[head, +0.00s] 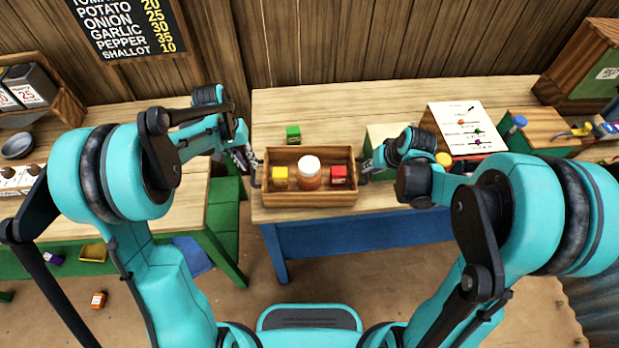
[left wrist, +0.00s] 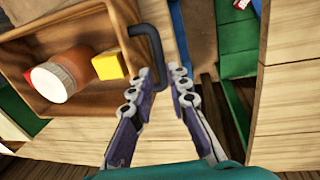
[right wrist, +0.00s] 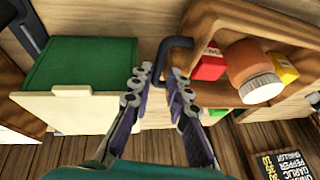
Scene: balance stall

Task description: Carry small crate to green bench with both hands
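The small crate (head: 308,198) is a brown wooden box with dark handles on its ends. It stands upright on the wooden-topped bench with blue legs (head: 400,205) and holds a white-lidded jar (head: 310,175), a yellow block (head: 280,178) and a red block (head: 338,175). The green bench (head: 190,212), wooden-topped with green legs, is to the left across a gap. My left gripper (left wrist: 163,82) is open, with the crate's left handle (left wrist: 146,32) between its fingers. My right gripper (right wrist: 159,82) is open, with the right handle (right wrist: 170,46) between its fingers.
A green block (head: 293,134) lies behind the crate. A grey bowl (head: 18,146) and bins sit at the far left. Small items lie on the floor. The blue bench's back is mostly clear.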

